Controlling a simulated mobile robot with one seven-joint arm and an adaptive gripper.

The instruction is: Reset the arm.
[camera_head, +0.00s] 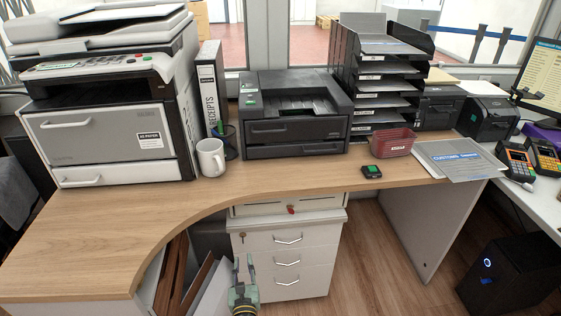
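My gripper (243,262) shows at the bottom centre of the head view. Its two fingers point up in the picture and stand apart, with nothing seen between them. It appears in front of the white drawer cabinet (319,262), below the front edge of the wooden counter (110,225). Only the gripper end shows; the rest of my arm is out of the picture.
On the counter stand a large copier (105,140), a white mug (211,157), a black printer (297,120), a red basket (392,142) and a tray stack (372,95). Boards (200,282) lean left of my gripper. A black computer tower (512,272) stands right.

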